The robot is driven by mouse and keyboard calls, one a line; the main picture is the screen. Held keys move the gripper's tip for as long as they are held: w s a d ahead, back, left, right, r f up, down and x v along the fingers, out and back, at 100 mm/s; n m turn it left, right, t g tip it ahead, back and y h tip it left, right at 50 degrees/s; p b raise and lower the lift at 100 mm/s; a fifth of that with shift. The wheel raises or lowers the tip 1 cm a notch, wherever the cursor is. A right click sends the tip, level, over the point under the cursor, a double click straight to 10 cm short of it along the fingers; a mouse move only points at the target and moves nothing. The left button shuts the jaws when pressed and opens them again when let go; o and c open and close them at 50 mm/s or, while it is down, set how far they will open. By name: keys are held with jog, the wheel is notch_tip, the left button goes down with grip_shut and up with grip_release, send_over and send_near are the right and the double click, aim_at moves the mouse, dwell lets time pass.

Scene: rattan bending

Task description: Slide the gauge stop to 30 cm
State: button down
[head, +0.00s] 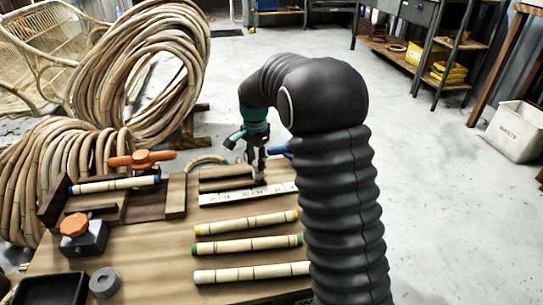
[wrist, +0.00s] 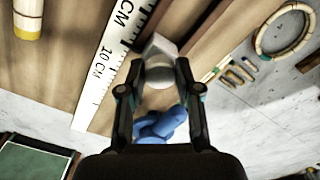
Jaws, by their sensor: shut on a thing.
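The white ruler (head: 232,197) lies on the bench in the head view, partly hidden by my arm. In the wrist view the ruler (wrist: 108,65) runs diagonally on the left, with a "10 CM" mark; a second "CM" label is cut off at the top. My gripper (wrist: 157,75) is shut on a pale grey block, which I take for the gauge stop (wrist: 159,48), beside the ruler's edge. A blue knob-like part (wrist: 160,125) shows between the fingers.
Several rattan poles (head: 247,246) with coloured ends lie in front of the ruler. Wooden strips (head: 224,173) lie behind the ruler. Rattan coils stand at the back left.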

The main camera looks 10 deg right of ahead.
jog(key=a+p, duration=0.3)
jog(key=a, duration=1.1)
jog(key=shift+a, duration=0.2)
jog(key=c, duration=0.8)
grip_release()
notch_tip(320, 180, up, 12)
